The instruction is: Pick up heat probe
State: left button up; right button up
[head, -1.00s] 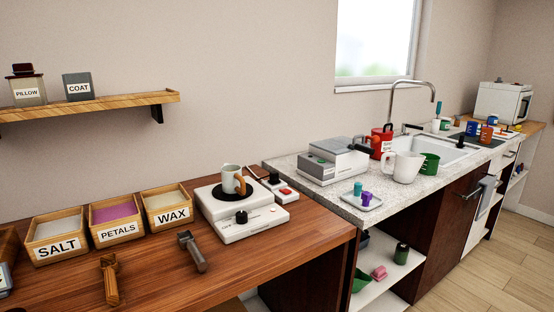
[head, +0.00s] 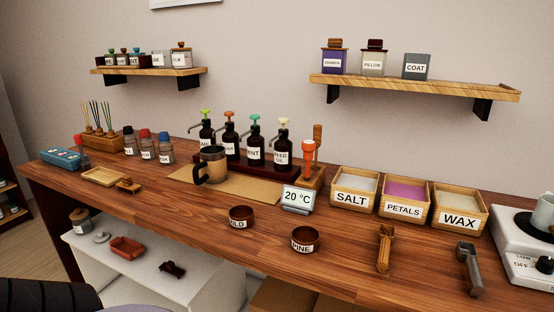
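The heat probe appears to be the orange-headed tool (head: 308,152) standing upright in a wooden holder (head: 313,180) towards the back of the counter, right of the pump bottles. A small display (head: 298,198) reading 20 °C stands in front of the holder. A wooden-handled item (head: 317,134) rises just behind the orange head. The probe's lower end is partly hidden by the holder and display. Neither of my grippers is in view.
Several pump bottles (head: 255,145) and a mug (head: 211,166) stand left of the probe. Labelled boxes of salt (head: 352,199), petals (head: 403,211) and wax (head: 459,222) stand right. Two small bowls (head: 241,224) (head: 305,245) sit in front. Bare counter (head: 345,255) lies between bowls and scoops (head: 384,250).

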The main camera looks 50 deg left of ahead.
aim_at(308, 147)
jog(key=u, duration=1.35)
jog(key=z, duration=1.4)
jog(key=u, duration=1.4)
jog(key=i+j, duration=0.1)
